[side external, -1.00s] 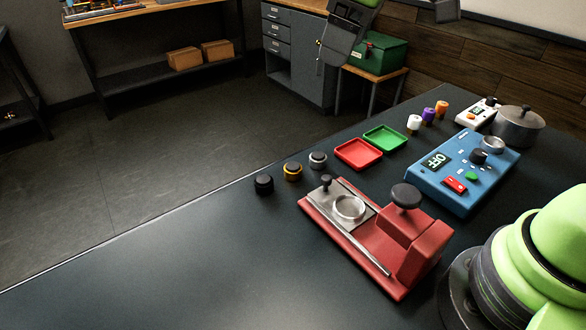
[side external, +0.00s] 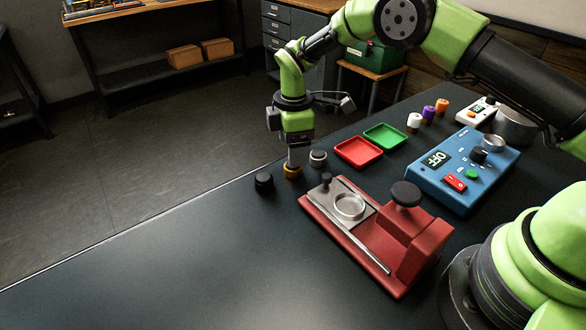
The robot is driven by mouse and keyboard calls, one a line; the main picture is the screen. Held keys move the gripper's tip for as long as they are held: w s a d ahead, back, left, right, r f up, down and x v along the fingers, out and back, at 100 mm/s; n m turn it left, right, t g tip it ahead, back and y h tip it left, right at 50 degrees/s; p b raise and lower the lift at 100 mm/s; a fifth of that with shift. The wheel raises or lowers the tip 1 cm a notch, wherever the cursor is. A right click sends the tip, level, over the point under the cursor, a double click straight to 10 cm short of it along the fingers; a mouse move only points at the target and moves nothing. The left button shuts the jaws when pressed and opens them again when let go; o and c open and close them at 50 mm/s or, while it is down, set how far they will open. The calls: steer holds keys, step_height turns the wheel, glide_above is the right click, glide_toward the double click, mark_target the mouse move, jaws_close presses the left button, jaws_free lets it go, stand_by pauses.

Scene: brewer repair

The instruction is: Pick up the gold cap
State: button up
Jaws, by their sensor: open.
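The gold cap (side external: 292,172) stands on the dark table near its far left edge, between a black cap (side external: 264,182) on its left and a grey cap (side external: 318,158) on its right. My gripper (side external: 293,166) points straight down right over the gold cap, with its fingertips at the cap's top. The fingers hide the upper part of the cap. The gripper is open; I cannot tell whether the fingers touch the cap.
A red press (side external: 408,240) with a metal plate stands just right of the caps. A red tray (side external: 358,152) and a green tray (side external: 385,137) lie behind. A blue control box (side external: 440,185) stands further right. The table's front left is clear.

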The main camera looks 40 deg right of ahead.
mark_target(293, 169)
step_height(293, 169, down, 5)
steer(key=shift+w+f, duration=0.1)
steer(key=c, duration=1.1)
